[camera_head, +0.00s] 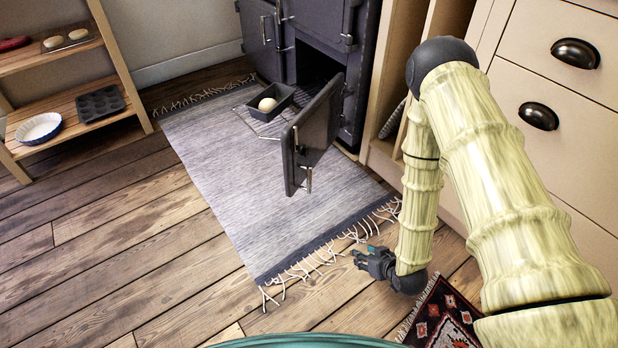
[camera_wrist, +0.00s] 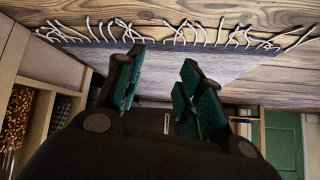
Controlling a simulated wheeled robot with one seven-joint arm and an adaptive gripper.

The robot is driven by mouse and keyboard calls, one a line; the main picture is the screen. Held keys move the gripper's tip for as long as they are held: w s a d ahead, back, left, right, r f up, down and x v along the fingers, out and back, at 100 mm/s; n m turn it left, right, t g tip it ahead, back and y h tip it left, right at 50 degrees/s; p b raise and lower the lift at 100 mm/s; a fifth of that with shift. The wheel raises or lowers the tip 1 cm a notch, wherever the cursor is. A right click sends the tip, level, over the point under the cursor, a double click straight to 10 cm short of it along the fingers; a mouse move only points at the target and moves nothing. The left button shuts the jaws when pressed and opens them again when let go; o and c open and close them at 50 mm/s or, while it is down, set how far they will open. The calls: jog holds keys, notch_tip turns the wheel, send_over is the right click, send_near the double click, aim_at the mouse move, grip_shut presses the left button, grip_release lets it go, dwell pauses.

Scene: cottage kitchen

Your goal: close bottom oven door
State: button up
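The bottom oven door (camera_head: 312,136) is dark grey and stands wide open, swung out over the rug from its hinge side at the right of the opening. The dark oven opening (camera_head: 316,70) shows behind it. My gripper (camera_head: 358,259) is low over the floor near the fringed front edge of the rug, in front of the door and apart from it. In the wrist view my gripper (camera_wrist: 160,85) has its green-padded fingers spread with nothing between them.
Beige drawers (camera_head: 560,60) stand at the right. A wooden shelf (camera_head: 70,110) stands at the left. The wooden floor (camera_head: 120,260) at front left is clear.

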jog(key=w+a+r+n+t+y+b, duration=0.1)
jog(key=w+a+r+n+t+y, duration=0.1)
jog(key=w, duration=0.4)
jog(key=w+a+r+n+t+y, duration=0.1)
jog(key=w+a+r+y, duration=0.15)
jog(key=w, duration=0.25)
jog(key=n+y+b, duration=0.2)
jog(key=n+y, duration=0.2)
jog(key=y, duration=0.1)
send_near(309, 175)
jog(key=shift+t, duration=0.3)
jog(key=shift+f+b+x, duration=0.25)
jog(key=shift+b+x, duration=0.5)
jog(key=shift+x, duration=1.05)
jog(key=shift+f+b+x, duration=0.2)
jog(key=shift+b+x, duration=0.55)
jog(key=shift+x, duration=1)
jog(key=shift+f+b+x, duration=0.25)
jog(key=shift+b+x, duration=0.5)
jog(key=shift+x, duration=1.05)
jog(key=shift+w+d, duration=0.15)
jog(key=shift+d, duration=0.05)
grip_shut()
